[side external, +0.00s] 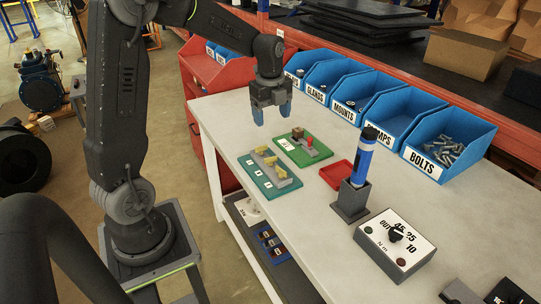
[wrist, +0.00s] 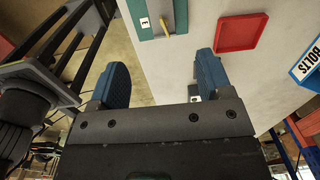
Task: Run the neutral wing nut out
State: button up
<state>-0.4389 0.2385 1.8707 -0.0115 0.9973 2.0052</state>
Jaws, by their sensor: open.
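A teal board (side external: 268,187) lies on the bench and carries a grey block with several yellow wing nuts (side external: 270,160) in a row. Small white labels sit along its near side, too small to read, so I cannot tell which nut is the neutral one. In the wrist view the board's end (wrist: 183,14) shows at the top, with one yellow wing nut (wrist: 167,27) beside a white label. My gripper (side external: 272,118) hangs above the bench, behind and above the teal board, with its blue fingers apart and empty. The wrist view also shows the spread fingers (wrist: 162,78), touching nothing.
A green board (side external: 317,157) with a red-knobbed part lies beside the teal one. A red tray (side external: 328,172), a blue tool (side external: 365,153) in a grey holder (side external: 350,202) and a dial box (side external: 410,262) stand to the right. Blue bins (side external: 425,140) line the back.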

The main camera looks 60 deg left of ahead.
jog(key=a+f+m, duration=0.2)
send_near(271, 161)
jog(key=f, duration=0.8)
jog(key=shift+w+a+f, duration=0.1)
jog(key=shift+w+a, duration=0.05)
jog(key=shift+w, duration=0.05)
jog(key=c, duration=0.9)
